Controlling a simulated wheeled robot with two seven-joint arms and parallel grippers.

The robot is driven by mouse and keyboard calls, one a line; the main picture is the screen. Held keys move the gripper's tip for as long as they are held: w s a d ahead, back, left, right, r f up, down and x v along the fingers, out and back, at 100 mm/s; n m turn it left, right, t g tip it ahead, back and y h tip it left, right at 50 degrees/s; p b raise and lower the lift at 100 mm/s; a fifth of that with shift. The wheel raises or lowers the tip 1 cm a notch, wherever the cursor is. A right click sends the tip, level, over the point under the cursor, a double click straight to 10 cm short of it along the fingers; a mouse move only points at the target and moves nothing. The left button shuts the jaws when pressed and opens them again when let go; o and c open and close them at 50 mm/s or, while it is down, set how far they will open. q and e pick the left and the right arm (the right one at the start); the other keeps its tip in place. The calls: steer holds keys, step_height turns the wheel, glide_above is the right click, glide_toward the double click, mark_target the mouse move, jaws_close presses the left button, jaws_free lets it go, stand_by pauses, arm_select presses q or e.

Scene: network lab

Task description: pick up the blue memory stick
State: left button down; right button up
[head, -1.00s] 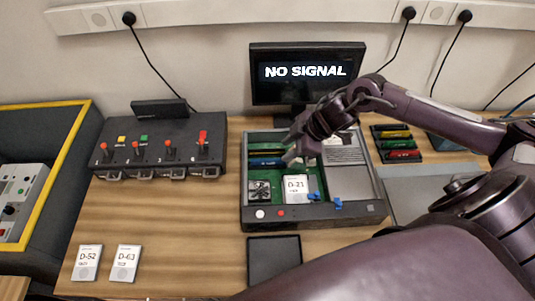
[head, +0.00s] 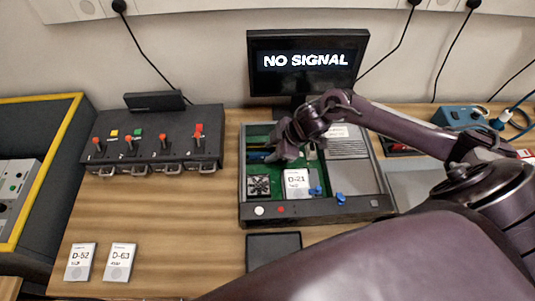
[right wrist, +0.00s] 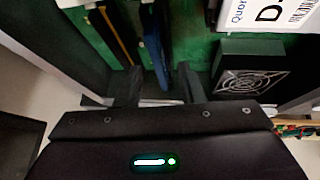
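The blue memory stick (head: 257,157) stands in its slot on the green board at the left of the open computer case (head: 313,213), partly hidden by my right gripper (head: 278,154). In the right wrist view the blue stick (right wrist: 153,50) is a narrow edge-on strip. It runs down between the two fingers of my right gripper (right wrist: 159,75), which are apart with room on both sides. I cannot tell how deep the fingers are around it. My left gripper is not in view.
A yellow-edged stick (right wrist: 118,38) stands close beside the blue one. A fan (head: 259,186) and a D-21 card (head: 297,184) sit in front inside the case. The monitor (head: 307,62) stands behind. A black pad (head: 273,250) lies in front.

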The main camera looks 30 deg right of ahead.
steer(key=shift+w+a+f, duration=0.2)
steer(key=shift+f, duration=0.25)
